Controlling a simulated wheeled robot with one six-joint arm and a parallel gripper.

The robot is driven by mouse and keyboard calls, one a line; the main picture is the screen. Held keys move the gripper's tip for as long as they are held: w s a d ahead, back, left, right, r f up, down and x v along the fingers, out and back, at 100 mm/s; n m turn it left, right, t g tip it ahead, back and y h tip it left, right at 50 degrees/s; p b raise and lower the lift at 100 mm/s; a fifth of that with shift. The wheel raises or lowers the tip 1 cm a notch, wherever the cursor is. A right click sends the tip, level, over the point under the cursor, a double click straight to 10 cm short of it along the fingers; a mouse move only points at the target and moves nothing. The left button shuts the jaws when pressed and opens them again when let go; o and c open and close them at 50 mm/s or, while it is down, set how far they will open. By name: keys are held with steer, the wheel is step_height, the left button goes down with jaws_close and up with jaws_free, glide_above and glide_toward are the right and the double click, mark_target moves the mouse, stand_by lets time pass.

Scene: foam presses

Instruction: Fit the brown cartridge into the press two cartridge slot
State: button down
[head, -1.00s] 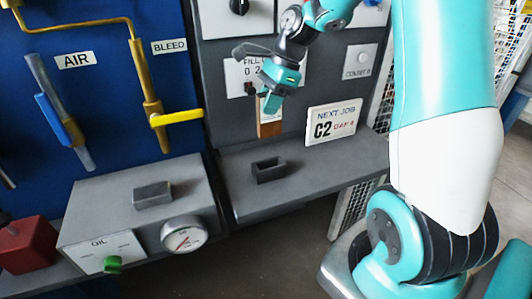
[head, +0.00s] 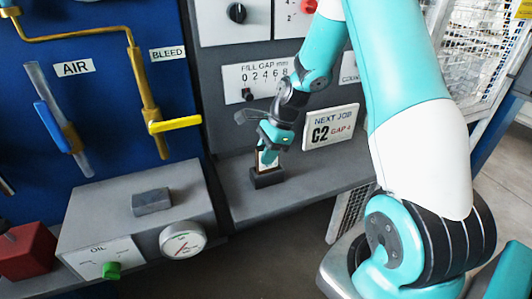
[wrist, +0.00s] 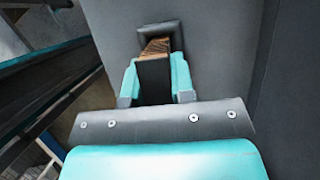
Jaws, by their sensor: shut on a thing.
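The brown cartridge is upright in my gripper (head: 270,150). In the head view only a small part of the cartridge (head: 265,161) shows between the fingers. The dark cartridge slot (head: 267,180) stands on the grey ledge right below. The cartridge's lower end is at the slot's mouth and looks to be inside it; how deep I cannot tell. In the wrist view the cartridge's dark face (wrist: 154,80) lies between the two teal fingers of my gripper (wrist: 156,72). Its brown wood-grained side points into the slot's dark rim (wrist: 159,27).
A NEXT JOB sign (head: 330,126) stands close right of the slot. On the left are a grey OIL box (head: 90,215) with a gauge (head: 183,240) and a small grey block (head: 152,202), plus a red block (head: 25,250). A yellow BLEED lever (head: 175,122) juts out behind.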

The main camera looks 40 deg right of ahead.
steer(key=shift+f, duration=0.1)
steer(key=c, duration=1)
jaws_free()
steer(key=shift+o, duration=0.2)
